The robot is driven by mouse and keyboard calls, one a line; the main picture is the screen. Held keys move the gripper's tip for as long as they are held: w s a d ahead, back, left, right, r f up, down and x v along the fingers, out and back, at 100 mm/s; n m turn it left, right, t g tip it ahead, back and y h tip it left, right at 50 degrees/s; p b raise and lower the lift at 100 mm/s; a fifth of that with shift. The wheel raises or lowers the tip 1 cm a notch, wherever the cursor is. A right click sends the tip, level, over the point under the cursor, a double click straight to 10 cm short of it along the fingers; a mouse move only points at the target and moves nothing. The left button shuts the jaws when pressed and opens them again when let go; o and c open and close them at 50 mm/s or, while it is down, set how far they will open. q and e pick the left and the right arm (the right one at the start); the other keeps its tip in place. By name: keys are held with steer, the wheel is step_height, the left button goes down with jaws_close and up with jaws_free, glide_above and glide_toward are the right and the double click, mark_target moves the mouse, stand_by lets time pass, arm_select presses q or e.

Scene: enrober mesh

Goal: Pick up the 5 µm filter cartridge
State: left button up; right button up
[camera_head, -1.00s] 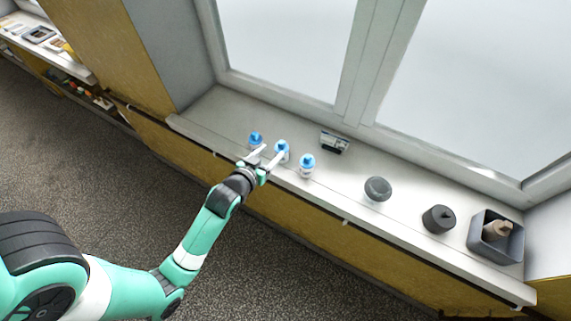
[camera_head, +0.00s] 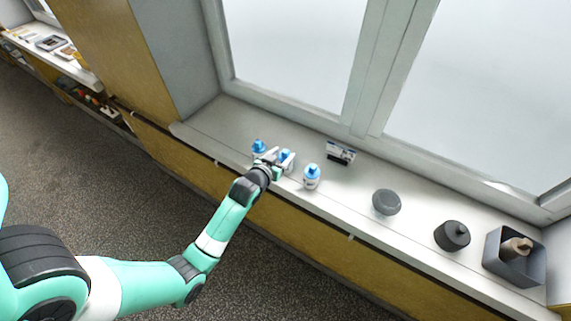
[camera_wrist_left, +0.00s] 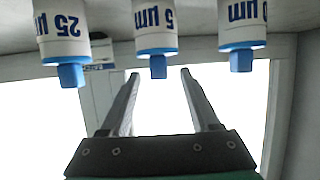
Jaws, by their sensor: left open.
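Three white cartridges with blue caps stand in a row on the white sill. In the left wrist view, seen upside down, the middle filter cartridge (camera_wrist_left: 155,28) shows "5 µm", its digits partly cut off at the side. In the head view the middle cartridge (camera_head: 286,156) stands between the other two, partly hidden by my left gripper (camera_head: 281,156). My left gripper (camera_wrist_left: 161,72) is open, its fingers pointing toward the middle cartridge, which lines up between them. My right gripper is not in view.
The neighbouring cartridges (camera_head: 258,147) (camera_head: 311,176) stand close on either side. A small device (camera_head: 341,152) sits behind on the sill (camera_head: 350,190). Farther right are a grey round item (camera_head: 386,202), a dark canister (camera_head: 452,236) and a grey bin (camera_head: 535,272).

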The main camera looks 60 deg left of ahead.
arm_select(q)
steer(key=x, duration=0.2)
steer(key=shift+w+a+f, duration=0.15)
steer(key=shift+w, duration=0.2)
steer(key=shift+c, duration=0.3)
jaws_close()
stand_by(0.8)
